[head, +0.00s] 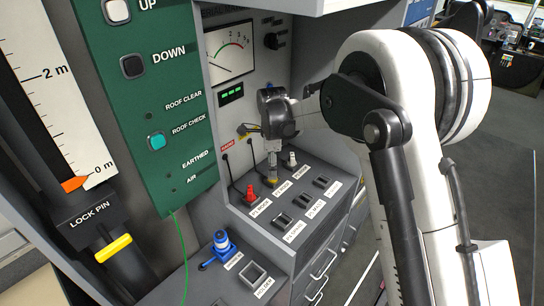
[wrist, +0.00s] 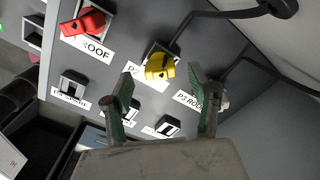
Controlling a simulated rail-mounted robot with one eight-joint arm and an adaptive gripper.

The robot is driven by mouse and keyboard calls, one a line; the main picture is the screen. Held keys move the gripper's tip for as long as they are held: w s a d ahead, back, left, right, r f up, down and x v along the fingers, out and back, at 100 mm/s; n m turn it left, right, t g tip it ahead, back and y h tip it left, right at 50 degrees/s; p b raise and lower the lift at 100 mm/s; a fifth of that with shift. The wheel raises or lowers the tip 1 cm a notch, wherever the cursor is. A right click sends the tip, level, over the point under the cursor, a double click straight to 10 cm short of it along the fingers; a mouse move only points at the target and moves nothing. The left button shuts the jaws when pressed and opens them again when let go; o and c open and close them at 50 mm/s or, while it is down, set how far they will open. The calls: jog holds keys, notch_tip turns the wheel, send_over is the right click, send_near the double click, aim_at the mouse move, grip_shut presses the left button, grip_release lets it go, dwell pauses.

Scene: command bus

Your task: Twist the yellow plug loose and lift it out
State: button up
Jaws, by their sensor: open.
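The yellow plug (wrist: 160,66) sits in its socket on the sloped grey panel, with a dark cable running from it. In the head view only a bit of the yellow plug (head: 272,181) shows below my gripper (head: 272,160). In the wrist view my gripper (wrist: 163,108) is open, its two green-padded fingers apart. The yellow plug appears between and beyond the fingertips, and neither finger appears to touch it.
A red plug (head: 250,195) sits left of the yellow one and a white plug (head: 291,159) to its right. Several empty sockets (head: 283,219) line the panel's front. A blue plug (head: 222,242) stands on the lower console. A yellow lock-pin handle (head: 113,248) is at the left.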

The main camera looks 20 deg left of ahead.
jog(key=shift+f, duration=1.15)
jog(key=shift+c, duration=0.5)
jog(key=c, duration=1.1)
jog(key=shift+c, duration=0.2)
